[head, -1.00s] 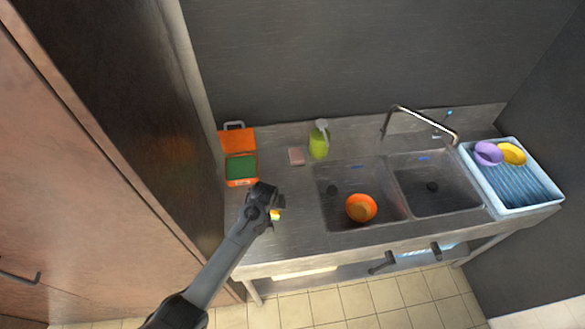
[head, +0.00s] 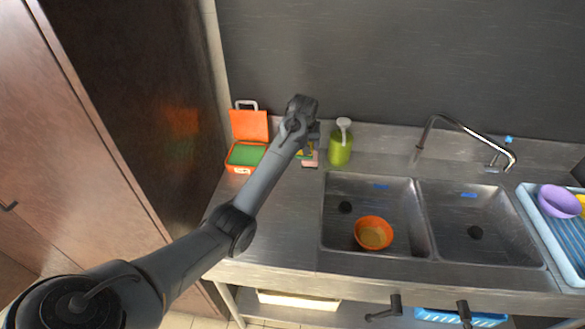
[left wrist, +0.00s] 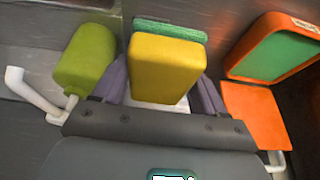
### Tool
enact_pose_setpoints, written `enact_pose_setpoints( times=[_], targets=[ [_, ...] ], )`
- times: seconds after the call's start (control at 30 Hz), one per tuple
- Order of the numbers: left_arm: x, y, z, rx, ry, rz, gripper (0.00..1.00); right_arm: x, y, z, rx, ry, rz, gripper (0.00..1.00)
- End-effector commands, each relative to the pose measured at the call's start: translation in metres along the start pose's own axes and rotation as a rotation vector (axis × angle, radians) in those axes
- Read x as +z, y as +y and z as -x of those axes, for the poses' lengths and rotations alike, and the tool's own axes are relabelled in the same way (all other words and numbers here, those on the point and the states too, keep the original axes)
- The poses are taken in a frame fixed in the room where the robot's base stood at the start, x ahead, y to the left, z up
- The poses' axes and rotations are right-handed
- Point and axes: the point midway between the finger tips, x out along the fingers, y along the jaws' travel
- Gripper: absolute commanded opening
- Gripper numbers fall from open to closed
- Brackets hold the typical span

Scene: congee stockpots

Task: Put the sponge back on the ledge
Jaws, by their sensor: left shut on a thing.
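The sponge, yellow with a green layer, is in my left gripper (head: 308,134). In the left wrist view, the sponge (left wrist: 168,66) sits between the two fingers of the left gripper (left wrist: 162,88). In the head view only a small bit of the sponge (head: 302,154) shows below the wrist. The gripper is over the back of the counter, left of the green soap bottle (head: 340,146). The steel ledge (head: 392,143) runs along the wall behind the sinks. I cannot tell whether the sponge touches anything. My right gripper is out of view.
An open orange box with green inside (head: 246,156) stands left of the gripper. A pink block (head: 310,160) lies on the counter (head: 275,210), partly hidden. An orange bowl (head: 373,233) sits in the left sink basin (head: 345,185). A faucet (head: 460,125) and blue rack (head: 535,210) are right.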

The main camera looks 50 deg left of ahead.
Motion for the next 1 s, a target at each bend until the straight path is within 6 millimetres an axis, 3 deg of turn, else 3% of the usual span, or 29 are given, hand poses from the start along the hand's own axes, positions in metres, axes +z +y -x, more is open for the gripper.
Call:
enact_pose_setpoints(
  times=[0.27, 0.7, 1.0],
  targets=[
    [-0.01, -0.015, -0.018, -0.002, -0.001, 0.005, 0.47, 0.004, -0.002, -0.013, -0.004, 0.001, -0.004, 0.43],
    [-0.04, -0.078, -0.083, -0.001, 0.0, 0.003, 0.47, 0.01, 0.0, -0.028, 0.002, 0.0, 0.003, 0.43],
    [-0.045, -0.09, -0.096, -0.001, 0.001, 0.002, 0.47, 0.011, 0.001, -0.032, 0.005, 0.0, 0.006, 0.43]
  ],
)
